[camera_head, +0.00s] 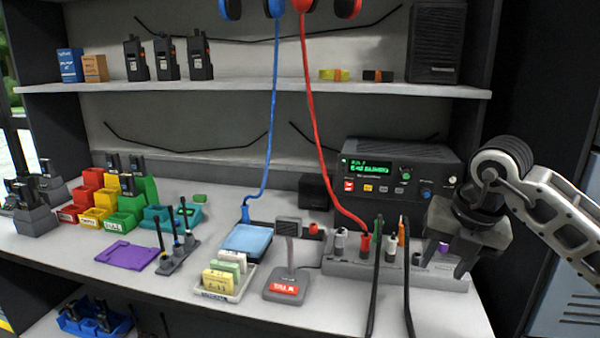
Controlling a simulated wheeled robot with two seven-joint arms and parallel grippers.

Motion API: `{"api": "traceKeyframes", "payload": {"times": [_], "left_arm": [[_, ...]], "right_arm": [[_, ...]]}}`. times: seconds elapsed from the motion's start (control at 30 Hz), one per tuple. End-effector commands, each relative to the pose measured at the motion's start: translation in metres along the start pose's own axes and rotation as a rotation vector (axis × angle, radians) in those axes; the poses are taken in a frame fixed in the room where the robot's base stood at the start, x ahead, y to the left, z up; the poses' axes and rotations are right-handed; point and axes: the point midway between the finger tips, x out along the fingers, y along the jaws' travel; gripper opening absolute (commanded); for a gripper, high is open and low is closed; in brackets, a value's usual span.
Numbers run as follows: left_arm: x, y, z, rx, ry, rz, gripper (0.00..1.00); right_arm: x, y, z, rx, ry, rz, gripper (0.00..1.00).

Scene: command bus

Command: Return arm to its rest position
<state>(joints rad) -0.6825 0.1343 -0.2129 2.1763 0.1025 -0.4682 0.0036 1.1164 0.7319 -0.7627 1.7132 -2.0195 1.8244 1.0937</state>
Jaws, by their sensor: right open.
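My right arm comes in from the right edge. Its gripper (458,262) hangs with the jaws pointing down at the right end of the counter, in front of the radio unit (400,168). The jaws are apart and I see nothing held between them. The gripper overlaps the right part of the grey plug block (345,262) in the picture; whether it touches the block I cannot tell. Part of the block's right end is hidden behind it. My left gripper does not show.
A red cable (318,130) and a blue cable (270,120) hang from headsets above. Black cables (375,290) run over the counter's front. A desk microphone (287,255), card tray (225,283) and coloured bins (100,200) stand leftward. A shelf (240,88) crosses above; a cabinet (570,290) stands right.

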Motion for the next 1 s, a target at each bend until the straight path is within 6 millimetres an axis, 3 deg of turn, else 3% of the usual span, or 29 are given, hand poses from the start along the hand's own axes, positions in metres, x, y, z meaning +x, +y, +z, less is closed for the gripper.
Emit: {"api": "traceKeyframes", "payload": {"times": [0.17,0.33,0.43,0.5,0.57,0.67,0.77,0.87,1.0], "left_arm": [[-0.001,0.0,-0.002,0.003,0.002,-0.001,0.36],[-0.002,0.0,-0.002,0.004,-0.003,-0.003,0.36],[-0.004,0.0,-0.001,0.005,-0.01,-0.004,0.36],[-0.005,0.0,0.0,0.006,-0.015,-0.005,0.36],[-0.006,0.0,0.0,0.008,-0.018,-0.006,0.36],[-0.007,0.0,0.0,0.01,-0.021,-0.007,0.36],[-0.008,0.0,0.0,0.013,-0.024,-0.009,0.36],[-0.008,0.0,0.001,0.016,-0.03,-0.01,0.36],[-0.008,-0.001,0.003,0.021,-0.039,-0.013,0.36]], "right_arm": [[0.028,0.041,-0.043,-0.107,0.139,0.203,0.42],[0.045,0.099,-0.114,-0.187,0.341,0.556,0.42],[0.031,0.143,-0.17,-0.139,0.507,0.927,0.42],[0.009,0.164,-0.191,-0.018,0.59,1.193,0.42],[-0.008,0.172,-0.196,0.144,0.635,1.394,0.42],[-0.021,0.167,-0.182,0.514,0.651,1.646,0.42],[-0.002,0.14,-0.159,0.979,0.605,1.751,0.42],[0.047,0.095,-0.153,1.482,0.521,1.676,0.42],[0.12,0.034,-0.187,2.011,0.423,1.375,0.42]]}}
